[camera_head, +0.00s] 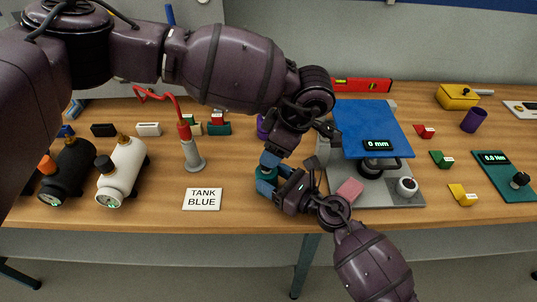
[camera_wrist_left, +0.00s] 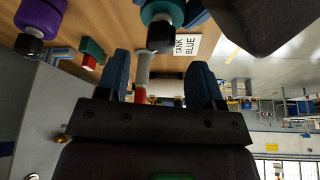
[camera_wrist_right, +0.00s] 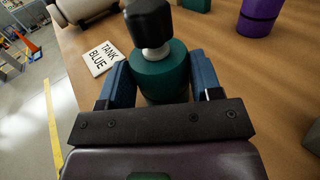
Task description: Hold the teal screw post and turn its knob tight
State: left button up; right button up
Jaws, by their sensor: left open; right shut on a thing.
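The teal screw post (camera_wrist_right: 163,78) stands on the table between the fingers of my right gripper (camera_wrist_right: 160,80), which is shut on its body. Its black knob (camera_wrist_right: 150,22) sits on top, with a bare metal stem (camera_wrist_right: 155,52) showing between knob and body. In the head view the post is mostly hidden by my grippers. My left gripper (camera_wrist_left: 160,80) is open and empty. In the left wrist view the knob (camera_wrist_left: 160,34) lies beyond its fingertips, not between them. In the head view my left arm comes over from above, close to the right gripper.
A "TANK BLUE" card (camera_head: 202,199) lies left of the post. A grey stand with a red hose (camera_head: 193,158), a white tank (camera_head: 121,172) and a black tank (camera_head: 66,172) stand further left. A blue-topped press (camera_head: 369,120) and pink block (camera_head: 349,190) are close on the right.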

pick_arm(q)
jog(key=w+v, duration=0.1)
jog(key=v, duration=0.6)
jog(key=shift+s+r, duration=0.4)
jog(key=shift+s, duration=0.15)
jog(key=shift+d, duration=0.1)
jog(key=w+a+m+g+h, duration=0.1)
jog(key=w+a+h, duration=0.15)
jog(key=a, duration=0.35)
pick_arm(e)
jog(key=shift+a, duration=0.1)
pick_arm(q)
jog(key=f+m, duration=0.1)
jog(key=f, duration=0.3)
jog(key=d+f+m+h, duration=0.1)
jog(key=f, duration=0.2)
jog(key=s+f+m, duration=0.1)
jog(key=f, duration=0.3)
jog(key=shift+d+f+h, duration=0.25)
jog(key=shift+f+h, duration=0.1)
